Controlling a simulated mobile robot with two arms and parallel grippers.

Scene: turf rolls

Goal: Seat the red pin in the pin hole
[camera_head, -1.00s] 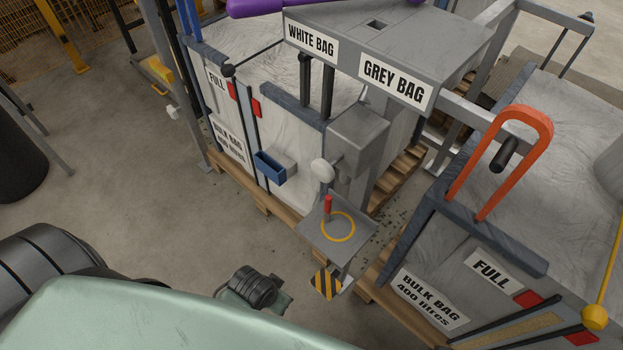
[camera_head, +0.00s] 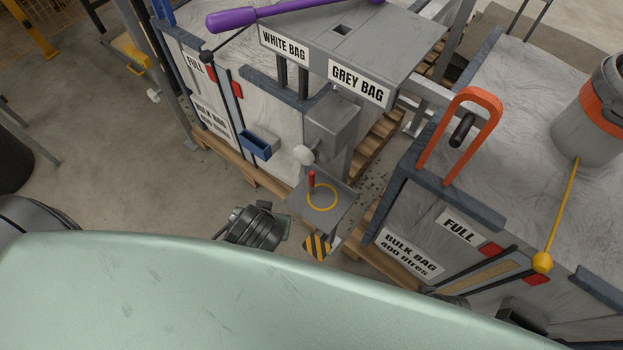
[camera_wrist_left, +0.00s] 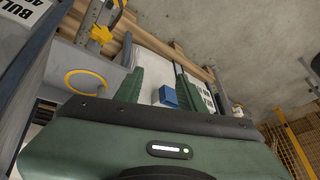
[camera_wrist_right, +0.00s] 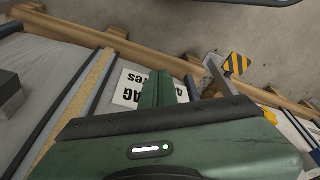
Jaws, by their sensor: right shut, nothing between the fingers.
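I cannot make out the pin hole for certain. Part of my left arm shows left of the shelf in the head view, with its fingers hidden. In the left wrist view my left gripper (camera_wrist_left: 158,80) is open and empty, with the yellow ring to its left. In the right wrist view my right gripper (camera_wrist_right: 168,88) is shut and empty, in front of a bulk bag label.
A blue box (camera_head: 257,144) is fixed left of the shelf. A grey top plate with a square opening (camera_head: 341,29) and a purple handle (camera_head: 232,19) stand behind. An orange loop handle (camera_head: 476,98) and a bucket (camera_head: 590,120) are at right. Open floor lies at left.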

